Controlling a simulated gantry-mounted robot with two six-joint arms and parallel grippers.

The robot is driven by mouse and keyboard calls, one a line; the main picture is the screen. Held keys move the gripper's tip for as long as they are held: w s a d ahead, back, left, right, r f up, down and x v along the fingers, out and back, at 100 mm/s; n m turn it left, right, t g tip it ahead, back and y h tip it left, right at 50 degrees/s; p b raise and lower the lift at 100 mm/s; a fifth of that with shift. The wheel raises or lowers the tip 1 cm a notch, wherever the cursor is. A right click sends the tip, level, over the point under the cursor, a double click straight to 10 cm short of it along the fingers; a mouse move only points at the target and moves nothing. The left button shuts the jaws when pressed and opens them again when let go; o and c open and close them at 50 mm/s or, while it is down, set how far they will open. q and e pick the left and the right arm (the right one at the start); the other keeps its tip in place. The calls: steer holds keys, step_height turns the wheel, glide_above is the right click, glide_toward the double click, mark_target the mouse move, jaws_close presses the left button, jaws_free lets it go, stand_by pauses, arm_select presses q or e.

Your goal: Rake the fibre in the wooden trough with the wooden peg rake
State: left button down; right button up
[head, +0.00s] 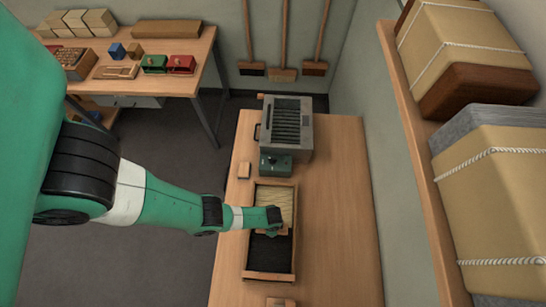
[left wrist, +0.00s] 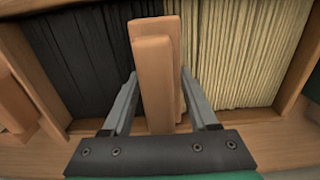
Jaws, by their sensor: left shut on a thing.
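The wooden trough (head: 268,277) lies on the bench with pale fibre (head: 272,195) in its far half and dark fibre (head: 268,254) in its near half. My left gripper (head: 272,231) is over the trough near the line between the two. In the left wrist view, the left gripper (left wrist: 160,95) is shut on the wooden peg rake (left wrist: 153,85), with a finger on each side of its wood. The dark fibre (left wrist: 75,60) is left of the rake and the pale fibre (left wrist: 240,55) is right. The rake's pegs are hidden, so contact with the fibre cannot be told. My right gripper is out of view.
A grey slatted machine (head: 287,125) with a green front box (head: 275,165) stands just beyond the trough. A shelf with wrapped bales (head: 495,200) runs along the right. The bench (head: 340,220) is clear right of the trough.

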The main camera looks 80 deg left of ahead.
arm_select(q)
steer(key=s+d, duration=0.1)
steer(key=d, duration=0.3)
steer(key=s+d, duration=0.1)
steer(key=d, duration=0.3)
steer(key=s+d, duration=0.1)
steer(key=d, duration=0.3)
steer(key=shift+s+b, duration=0.3)
steer(key=shift+s, duration=0.05)
steer(key=shift+s+d, duration=0.15)
steer(key=shift+d, duration=0.2)
steer(key=shift+a, duration=0.1)
steer(key=shift+r, duration=0.1)
